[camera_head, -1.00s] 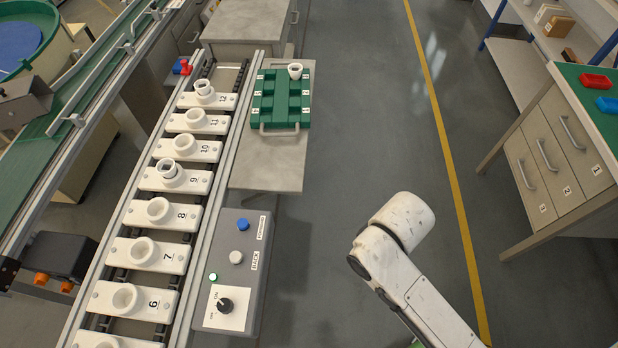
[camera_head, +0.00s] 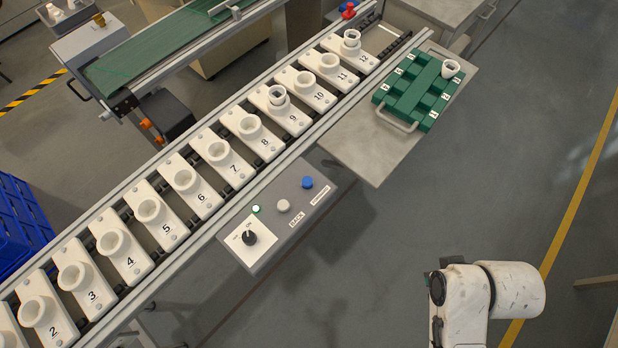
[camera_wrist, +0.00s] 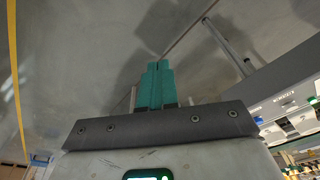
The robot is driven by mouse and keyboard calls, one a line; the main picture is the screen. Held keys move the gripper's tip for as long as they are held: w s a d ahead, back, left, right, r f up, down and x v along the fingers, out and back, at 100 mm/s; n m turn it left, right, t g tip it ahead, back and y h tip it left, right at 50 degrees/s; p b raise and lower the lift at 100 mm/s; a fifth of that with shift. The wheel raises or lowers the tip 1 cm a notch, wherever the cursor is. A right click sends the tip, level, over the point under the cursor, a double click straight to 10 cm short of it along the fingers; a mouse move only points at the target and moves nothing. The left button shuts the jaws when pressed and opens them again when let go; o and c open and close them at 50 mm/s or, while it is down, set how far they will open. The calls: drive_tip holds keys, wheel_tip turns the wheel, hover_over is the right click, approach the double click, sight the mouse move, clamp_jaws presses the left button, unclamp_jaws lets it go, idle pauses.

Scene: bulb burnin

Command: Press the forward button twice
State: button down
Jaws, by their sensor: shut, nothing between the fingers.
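The blue forward button (camera_head: 307,182) sits at the upper right of the grey control box (camera_head: 268,245), beside the conveyor. A white back button (camera_head: 283,206) is below and left of it. A lit green lamp (camera_head: 256,209) and a black rotary knob (camera_head: 250,238) are further left on the box. In the wrist view my gripper (camera_wrist: 158,65) shows two teal fingers together, shut and empty, with floor beyond. In the head view only my arm shows at the lower right, apart from the box; the fingers are hidden there.
Numbered white socket carriers (camera_head: 215,155) line the conveyor; 9 and 12 hold white rings or cups. A green tray (camera_head: 415,92) with one white cup (camera_head: 450,68) lies on a grey side table (camera_head: 365,150). Open floor lies between the box and my arm.

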drive_tip(key=w+a+r+n+t+y, duration=0.2)
drive_tip(key=w+a+n+y, duration=0.1)
drive_tip(key=w+a+n, duration=0.75)
wheel_tip(320, 180, up, 6)
drive_tip(key=n+y, duration=0.5)
drive_tip(key=n, duration=0.4)
hover_over(310, 183)
drive_tip(key=shift+r+p, duration=0.2)
drive_tip(key=shift+p, duration=0.15)
wheel_tip(310, 183, down, 9)
drive_tip(key=b, duration=0.7)
drive_tip(key=shift+f+b, duration=0.3)
drive_tip(key=shift+f, duration=0.05)
